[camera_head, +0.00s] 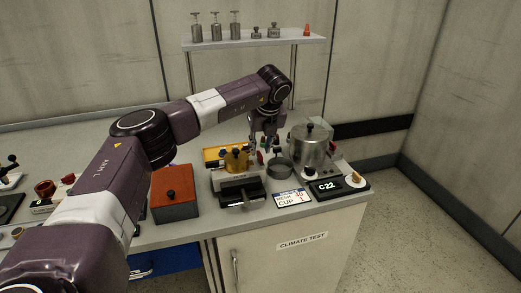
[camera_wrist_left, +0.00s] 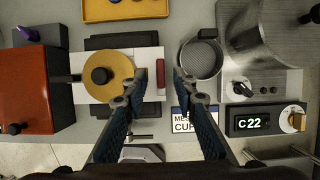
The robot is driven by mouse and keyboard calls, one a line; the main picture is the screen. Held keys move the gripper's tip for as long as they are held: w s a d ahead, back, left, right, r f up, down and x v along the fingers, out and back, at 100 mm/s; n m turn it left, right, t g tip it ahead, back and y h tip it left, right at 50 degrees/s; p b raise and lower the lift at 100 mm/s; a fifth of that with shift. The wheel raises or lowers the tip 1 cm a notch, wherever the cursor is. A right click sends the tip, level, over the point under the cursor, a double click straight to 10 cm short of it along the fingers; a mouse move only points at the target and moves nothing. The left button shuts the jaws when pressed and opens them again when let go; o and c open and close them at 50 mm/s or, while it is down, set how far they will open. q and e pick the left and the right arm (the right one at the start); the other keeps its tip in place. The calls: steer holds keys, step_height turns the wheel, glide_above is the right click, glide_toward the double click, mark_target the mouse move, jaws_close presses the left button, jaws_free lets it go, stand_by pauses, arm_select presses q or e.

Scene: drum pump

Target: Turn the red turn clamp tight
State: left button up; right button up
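No part can be made out with certainty as the red turn clamp. A small red piece shows close to my left gripper (camera_head: 263,147) in the head view, too small to tell what it is. My right gripper is in neither view.
A steel pot (camera_head: 311,150), a C22 display (camera_head: 326,187) and a mesh cup label (camera_head: 291,198) are at the right. A rust-red box (camera_head: 174,207) stands left. A shelf (camera_head: 260,42) at the back holds several small parts, one a red cone (camera_head: 307,30).

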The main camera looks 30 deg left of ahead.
arm_select(q)
steer(key=shift+x, duration=1)
steer(key=shift+w+f, duration=0.1)
steer(key=shift+f, duration=0.25)
jaws_close()
